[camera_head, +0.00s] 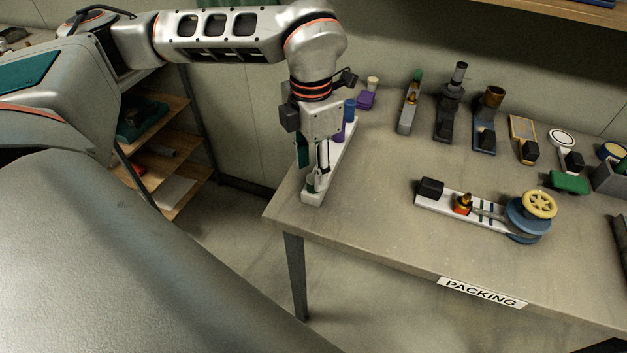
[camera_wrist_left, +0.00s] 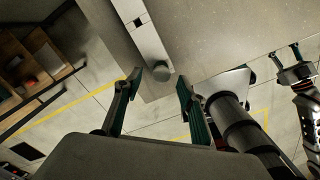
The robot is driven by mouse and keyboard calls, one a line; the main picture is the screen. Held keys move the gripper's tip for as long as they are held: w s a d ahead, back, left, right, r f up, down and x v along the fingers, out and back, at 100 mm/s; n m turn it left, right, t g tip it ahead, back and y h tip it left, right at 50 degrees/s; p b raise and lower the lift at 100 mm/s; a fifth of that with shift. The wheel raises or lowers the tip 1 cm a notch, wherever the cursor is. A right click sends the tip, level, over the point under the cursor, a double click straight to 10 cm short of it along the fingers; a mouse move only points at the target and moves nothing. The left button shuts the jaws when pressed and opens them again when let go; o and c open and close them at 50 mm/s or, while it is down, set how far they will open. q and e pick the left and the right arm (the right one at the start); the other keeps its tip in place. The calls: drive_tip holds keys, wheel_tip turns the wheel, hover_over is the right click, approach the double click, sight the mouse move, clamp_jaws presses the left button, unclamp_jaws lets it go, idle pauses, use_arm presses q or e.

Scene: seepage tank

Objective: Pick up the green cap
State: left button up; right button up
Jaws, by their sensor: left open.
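A small round grey-green cap, which looks like the green cap (camera_wrist_left: 161,67), stands at the near end of a white strip (camera_wrist_left: 146,38) in the left wrist view. In the head view the cap (camera_head: 311,184) is partly hidden by my left gripper (camera_head: 314,178). That gripper points down over the strip's near end (camera_head: 313,197). In the left wrist view my left gripper (camera_wrist_left: 158,82) is open, its teal fingers apart on either side of the cap. I cannot tell whether they touch it. My right gripper (camera_wrist_left: 285,54) shows at the right of that view with fingers apart.
A blue cap (camera_head: 350,109) and a purple one stand farther along the strip. A purple block (camera_head: 366,100) lies behind. Several fixtures line the table's back, one with a green top (camera_head: 417,76). A yellow-wheeled device (camera_head: 539,204) stands right. The table's left edge is close.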

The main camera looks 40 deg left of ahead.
sight(313, 178)
use_arm(q)
drive_tip(key=shift+f, duration=1.55)
drive_tip(key=shift+d, duration=0.1)
drive_tip(key=shift+c, duration=0.3)
drive_tip(key=c, duration=0.8)
wheel_tip(313, 178, up, 20)
drive_tip(key=shift+r+p, duration=0.1)
drive_tip(key=shift+p, duration=0.7)
clamp_jaws()
